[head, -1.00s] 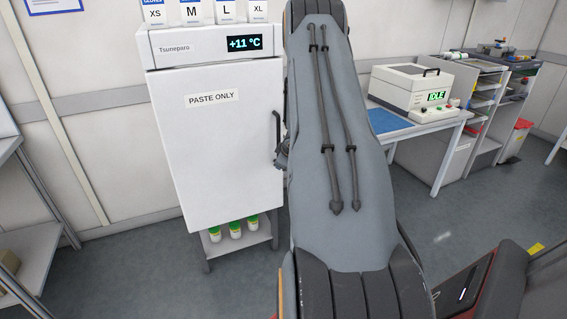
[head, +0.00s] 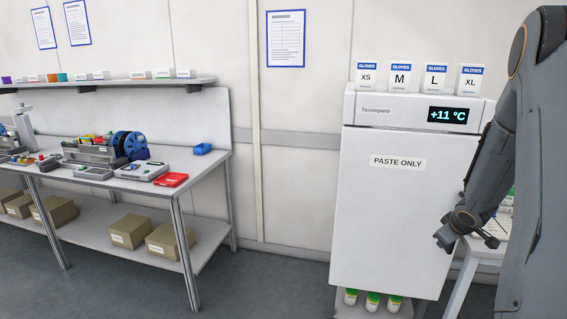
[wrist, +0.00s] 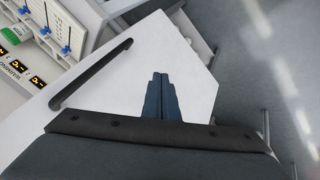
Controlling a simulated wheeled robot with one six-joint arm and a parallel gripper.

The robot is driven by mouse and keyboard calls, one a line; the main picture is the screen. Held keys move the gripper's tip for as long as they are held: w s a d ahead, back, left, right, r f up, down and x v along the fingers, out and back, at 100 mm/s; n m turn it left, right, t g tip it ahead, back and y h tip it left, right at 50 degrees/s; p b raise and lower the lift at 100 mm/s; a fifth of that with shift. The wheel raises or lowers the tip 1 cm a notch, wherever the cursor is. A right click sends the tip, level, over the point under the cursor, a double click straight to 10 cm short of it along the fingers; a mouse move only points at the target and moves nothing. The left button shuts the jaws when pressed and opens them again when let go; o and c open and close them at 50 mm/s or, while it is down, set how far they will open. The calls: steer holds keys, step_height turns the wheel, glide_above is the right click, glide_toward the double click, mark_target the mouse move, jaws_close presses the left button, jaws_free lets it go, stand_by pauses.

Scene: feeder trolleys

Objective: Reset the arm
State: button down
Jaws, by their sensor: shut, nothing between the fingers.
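My gripper (wrist: 160,77) shows in the wrist view with its two dark blue fingers together and nothing between them. It points over a white panel (wrist: 195,75) with a long dark handle (wrist: 90,75). I cannot tell whether the fingertips touch the panel. In the head view my arm stands large at the right edge, in front of the right side of a white cabinet marked "PASTE ONLY" (head: 385,215). The fingers cannot be made out there.
Several glove boxes (head: 400,76) stand on the cabinet, and green-capped jars (head: 373,300) sit below it. Floor in front is clear.

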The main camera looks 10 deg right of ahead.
steer(key=s+a+r+m+g, duration=0.1)
steer(key=s+a+r, duration=0.1)
steer(key=a, duration=0.5)
steer(key=s+a+r, duration=0.2)
steer(key=s+a, duration=0.1)
steer(key=a, duration=0.4)
steer(key=s+a+r+m+g, duration=0.1)
steer(key=s+a+r, duration=0.15)
steer(key=a, duration=0.55)
steer(key=s+a+r+m+g+y, duration=0.1)
steer(key=s+a+r+g+y, duration=0.1)
steer(key=s+a, duration=1.4)
steer(key=shift+s+a+m+g+y, duration=0.2)
steer(key=shift+a+m+g+y, duration=0.2)
steer(key=shift+a+g+y, duration=0.15)
